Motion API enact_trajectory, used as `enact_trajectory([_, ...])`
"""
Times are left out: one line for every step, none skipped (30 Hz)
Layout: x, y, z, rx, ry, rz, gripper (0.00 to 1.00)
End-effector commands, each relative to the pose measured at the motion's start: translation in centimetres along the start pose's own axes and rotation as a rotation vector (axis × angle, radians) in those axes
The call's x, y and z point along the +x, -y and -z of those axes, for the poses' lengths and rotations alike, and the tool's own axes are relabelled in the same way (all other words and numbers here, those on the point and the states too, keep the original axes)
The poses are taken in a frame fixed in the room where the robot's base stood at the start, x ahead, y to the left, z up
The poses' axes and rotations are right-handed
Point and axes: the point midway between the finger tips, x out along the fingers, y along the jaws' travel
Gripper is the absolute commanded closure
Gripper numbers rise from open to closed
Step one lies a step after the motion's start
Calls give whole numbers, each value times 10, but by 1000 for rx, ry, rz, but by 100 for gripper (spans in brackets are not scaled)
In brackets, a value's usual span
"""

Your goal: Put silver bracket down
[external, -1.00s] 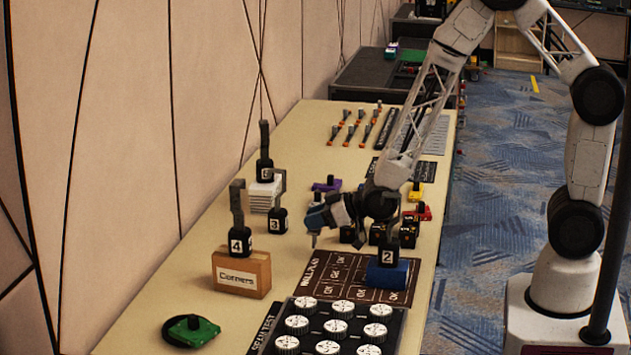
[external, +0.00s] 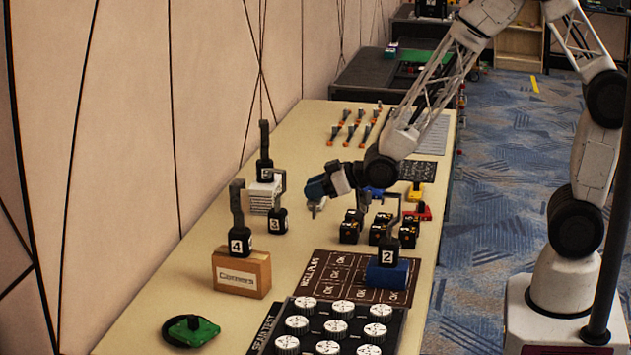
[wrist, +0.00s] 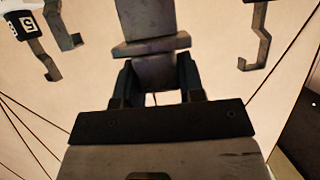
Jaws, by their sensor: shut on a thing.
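My gripper (external: 317,207) hangs over the middle of the table, right of the number 3 block. In the wrist view my gripper (wrist: 155,85) is shut on a flat grey metal piece, the silver bracket (wrist: 148,28), which extends away from the fingers with a wider crosspiece. In the external view only a small pale bit shows at my fingertips, and the bracket's full shape is hidden. Whether its lower end touches the table cannot be told.
Small black blocks (external: 350,228) stand right of my gripper. A dark mat (external: 330,280) lies in front.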

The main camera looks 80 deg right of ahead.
Motion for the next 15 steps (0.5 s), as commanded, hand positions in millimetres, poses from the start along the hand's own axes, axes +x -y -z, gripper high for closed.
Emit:
enact_trajectory([-2, 0, 5, 0, -1, 0, 95])
enact_trajectory([-3, 0, 7, 0, -1, 0, 95])
enact_trajectory([-4, 0, 10, 0, -1, 0, 95])
enact_trajectory([-5, 0, 13, 0, -2, 0, 95])
enact_trajectory([-6, 0, 16, -1, -2, 0, 95])
enact_trajectory([-8, 0, 19, -1, -1, 0, 95])
enact_trajectory([-9, 0, 21, -1, -1, 0, 95])
enact_trajectory([-8, 0, 23, -2, 0, 3, 95])
enact_trajectory([-4, 2, 24, -6, 1, 10, 95])
enact_trajectory([-2, 2, 26, -7, 0, 15, 95])
enact_trajectory([0, 3, 28, -9, 0, 20, 95])
enact_trajectory([3, 4, 30, -12, 0, 27, 95])
enact_trajectory([5, 5, 32, -14, 0, 32, 95])
enact_trajectory([8, 6, 34, -17, 0, 38, 95])
enact_trajectory([10, 8, 36, -20, 0, 45, 95])
